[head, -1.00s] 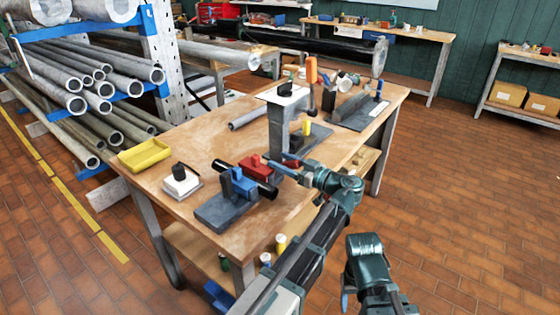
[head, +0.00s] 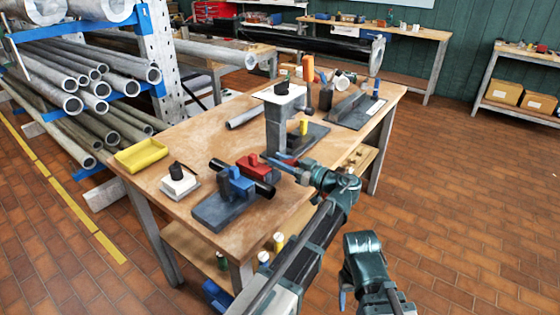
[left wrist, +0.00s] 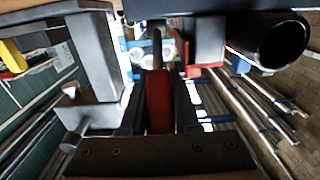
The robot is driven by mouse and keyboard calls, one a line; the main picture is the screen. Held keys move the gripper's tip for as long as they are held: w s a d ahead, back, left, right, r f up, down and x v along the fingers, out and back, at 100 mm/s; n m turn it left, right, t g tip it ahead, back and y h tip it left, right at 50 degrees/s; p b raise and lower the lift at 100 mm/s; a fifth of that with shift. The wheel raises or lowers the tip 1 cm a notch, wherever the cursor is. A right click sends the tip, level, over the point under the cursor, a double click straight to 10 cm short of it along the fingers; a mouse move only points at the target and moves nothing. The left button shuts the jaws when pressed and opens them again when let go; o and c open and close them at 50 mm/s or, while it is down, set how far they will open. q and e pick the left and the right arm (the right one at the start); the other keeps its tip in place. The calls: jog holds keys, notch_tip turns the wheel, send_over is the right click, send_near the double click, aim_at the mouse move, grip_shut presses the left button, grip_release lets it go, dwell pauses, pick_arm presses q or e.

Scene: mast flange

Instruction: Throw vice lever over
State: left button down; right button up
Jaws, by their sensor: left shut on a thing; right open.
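The vice stands at the table's near edge in the head view, with a blue jaw (head: 237,181) and a red jaw (head: 255,166) around a black pipe (head: 263,188). My left gripper (head: 280,161) is beside the red jaw, on its right. In the left wrist view its fingers are shut on the red grip of the vice lever (left wrist: 158,100), whose dark rod runs up towards the vice. The red jaw (left wrist: 205,42) and the pipe's open end (left wrist: 275,45) also show there. In the head view the fingers mostly hide the lever. My right gripper (head: 343,298) hangs empty, clear of the table.
A grey post with a white top (head: 283,95) stands on the table behind my left gripper. A yellow tray (head: 142,155) and a white block with a black knob (head: 179,181) lie to the left. A pipe rack (head: 110,90) stands left of the table. The floor on the right is clear.

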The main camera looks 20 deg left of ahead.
dwell(0.7)
pick_arm(q)
jog(key=shift+a+r+p, duration=0.1)
jog(key=shift+r+p, duration=0.2)
jog(key=shift+p, duration=0.4)
jog(key=h+p, duration=0.1)
jog(key=p, duration=0.2)
jog(key=a+r+g+h+p, duration=0.1)
jog(key=p, duration=0.1)
jog(key=r+h+p, duration=0.1)
jog(key=p, duration=0.2)
jog(key=shift+w+a+r+h+p, duration=0.25)
jog(key=shift+w+a+h+p, duration=0.05)
jog(key=shift+w+a+p, duration=0.1)
jog(key=a+h+p, duration=0.1)
jog(key=p, duration=0.2)
jog(key=a+g+h+p, duration=0.1)
jog(key=h+p, duration=0.1)
jog(key=w+a+g+h+p, duration=0.1)
jog(key=p, duration=0.2)
jog(key=shift+w+a+r+h+p, duration=0.1)
jog(key=shift+a+r+h+p, duration=0.1)
jog(key=shift+h+p, duration=0.2)
jog(key=shift+w+a+f+g+h+p, duration=0.2)
jog(key=shift+a+g+h+p, duration=0.3)
jog(key=shift+h+p, duration=0.4)
jog(key=shift+w+a+f+h+p, duration=0.1)
jog(key=shift+a+f+h+p, duration=0.05)
jog(key=shift+a+h+p, duration=0.45)
jog(key=shift+d, duration=0.15)
